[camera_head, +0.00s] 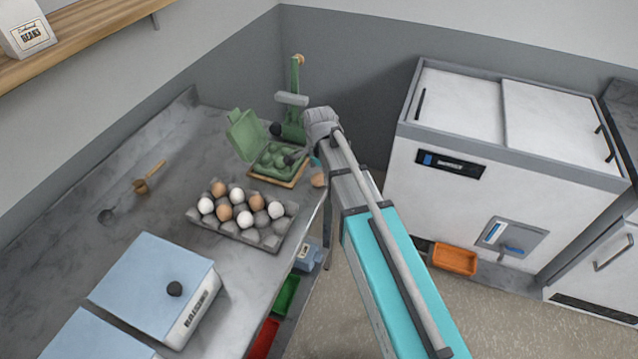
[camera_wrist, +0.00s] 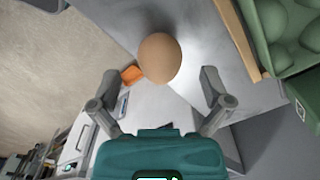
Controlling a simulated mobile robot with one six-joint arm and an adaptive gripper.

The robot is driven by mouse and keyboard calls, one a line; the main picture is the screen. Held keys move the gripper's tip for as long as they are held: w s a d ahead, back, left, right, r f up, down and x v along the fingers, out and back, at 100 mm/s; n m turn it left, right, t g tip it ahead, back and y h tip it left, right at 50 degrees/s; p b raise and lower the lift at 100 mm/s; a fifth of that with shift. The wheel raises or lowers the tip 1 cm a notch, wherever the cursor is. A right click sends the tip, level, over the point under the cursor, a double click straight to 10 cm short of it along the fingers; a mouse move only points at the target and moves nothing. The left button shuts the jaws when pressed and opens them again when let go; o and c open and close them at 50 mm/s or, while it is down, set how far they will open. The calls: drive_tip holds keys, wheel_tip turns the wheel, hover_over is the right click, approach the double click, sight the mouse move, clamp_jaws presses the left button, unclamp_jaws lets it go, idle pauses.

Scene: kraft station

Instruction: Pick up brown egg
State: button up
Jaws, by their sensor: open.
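A lone brown egg (camera_head: 318,180) shows at the counter's right edge, beside the green carton, in the head view. In the wrist view the brown egg (camera_wrist: 159,57) lies just beyond my fingertips, centred between them. My gripper (camera_wrist: 160,88) is open and empty, with a finger to either side of the egg's line and apart from it. In the head view my gripper (camera_head: 300,157) is small and partly hidden by my arm, just above and left of the egg. More brown eggs (camera_head: 257,201) sit among white eggs in a grey tray (camera_head: 272,241).
The open green egg carton (camera_head: 245,135) stands on a wooden board (camera_head: 284,183) close to the egg; the carton also shows in the wrist view (camera_wrist: 285,60). A green stand (camera_head: 294,125) is behind it. A blue-lidded box (camera_head: 150,275) stands in front. The left counter is mostly clear.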

drive_tip(key=shift+f+b, duration=0.95)
drive_tip(key=shift+f, duration=0.3)
drive_tip(key=c, duration=0.8)
